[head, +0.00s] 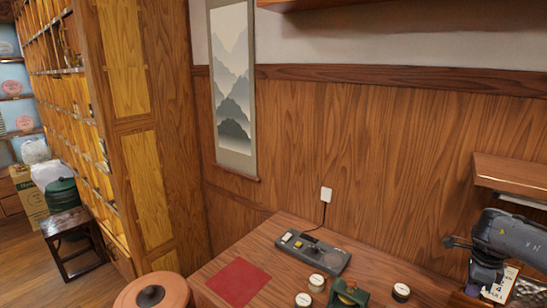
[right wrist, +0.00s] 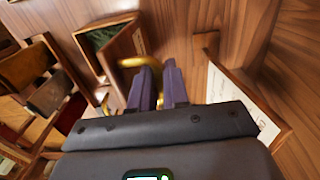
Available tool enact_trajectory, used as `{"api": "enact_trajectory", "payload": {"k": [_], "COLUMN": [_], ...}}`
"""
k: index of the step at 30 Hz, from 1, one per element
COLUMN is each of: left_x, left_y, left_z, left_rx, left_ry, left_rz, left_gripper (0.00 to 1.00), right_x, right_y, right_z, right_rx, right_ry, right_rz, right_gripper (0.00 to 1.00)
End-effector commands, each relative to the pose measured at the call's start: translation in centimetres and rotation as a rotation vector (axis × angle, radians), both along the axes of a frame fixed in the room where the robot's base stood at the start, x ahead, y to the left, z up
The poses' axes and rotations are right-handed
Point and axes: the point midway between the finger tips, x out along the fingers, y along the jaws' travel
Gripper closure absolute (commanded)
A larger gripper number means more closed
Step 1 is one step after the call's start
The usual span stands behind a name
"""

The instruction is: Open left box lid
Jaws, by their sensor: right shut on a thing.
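My right gripper (right wrist: 158,74) shows in the right wrist view with its two purple-grey fingers close together. It is shut on a curved brass handle (right wrist: 139,62), which bends around the fingertips. A wooden box with a dark green inside (right wrist: 103,37) is at the upper left, with a wooden panel beside the handle. I cannot tell which panel is the left box's lid. In the head view my right arm reaches down at the far right edge, where its gripper is mostly hidden. My left gripper is not in view.
A white card (head: 499,284) stands by my right arm. A wooden shelf (head: 512,180) juts from the wall at right.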

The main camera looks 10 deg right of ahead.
Motion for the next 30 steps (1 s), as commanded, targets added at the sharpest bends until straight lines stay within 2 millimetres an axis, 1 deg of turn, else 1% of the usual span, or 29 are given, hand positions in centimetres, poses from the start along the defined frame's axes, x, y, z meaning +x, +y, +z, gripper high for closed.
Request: {"api": "enact_trajectory", "payload": {"k": [5,15,26,27,30], "left_x": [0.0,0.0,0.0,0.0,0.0], "left_y": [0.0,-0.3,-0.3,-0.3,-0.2], "left_z": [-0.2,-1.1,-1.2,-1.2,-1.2], "left_rx": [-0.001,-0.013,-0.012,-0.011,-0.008], "left_ry": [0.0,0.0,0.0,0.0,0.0], "left_rz": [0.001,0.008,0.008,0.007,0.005], "left_gripper": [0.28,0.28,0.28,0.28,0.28], "right_x": [0.2,1.2,1.4,1.4,1.4], "right_y": [-0.1,-1.4,-1.6,-1.6,-1.6], "right_z": [-0.2,-0.9,-0.8,-0.8,-0.8], "right_rx": [0.001,-0.001,0.001,0.001,0.001], "right_ry": [-0.002,-0.001,-0.001,-0.001,-0.001], "right_rz": [0.002,0.001,0.002,0.002,0.002], "right_gripper": [0.92,0.92,0.92,0.8,0.65]}}
